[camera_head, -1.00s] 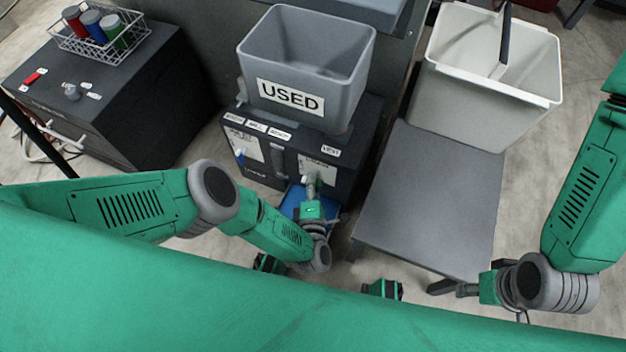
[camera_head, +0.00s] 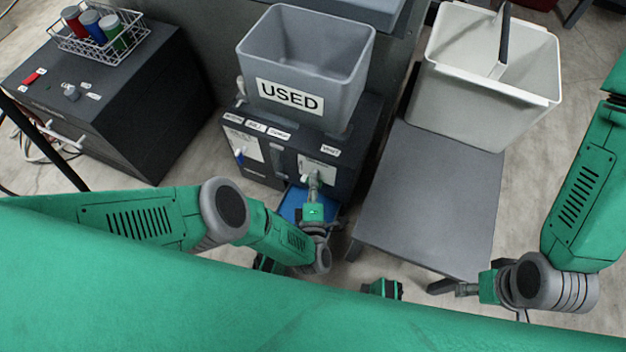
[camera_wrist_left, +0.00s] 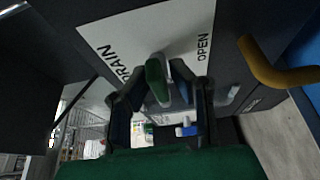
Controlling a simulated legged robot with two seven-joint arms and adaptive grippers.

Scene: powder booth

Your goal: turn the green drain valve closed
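The green drain valve handle (camera_wrist_left: 157,80) shows in the left wrist view against a white plate (camera_wrist_left: 135,42) marked DRAIN and OPEN. A grey piece stands close beside it. My left gripper (camera_wrist_left: 162,98) is open, with one dark finger on each side of the handle and visible gaps. I cannot tell whether either finger touches it. In the head view my left gripper (camera_head: 313,182) is at the front of the dark cabinet (camera_head: 345,172) and hides the valve. My right gripper (camera_head: 466,290) is low beside the grey platform, its fingers too small to read.
A grey bin marked USED (camera_head: 290,97) stands on the cabinet. A blue tray (camera_head: 293,203) lies below its front. A yellow pipe (camera_wrist_left: 272,70) is right of the valve. A grey platform (camera_head: 435,200) carries a white bin (camera_head: 475,108) at its back; its front is bare.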

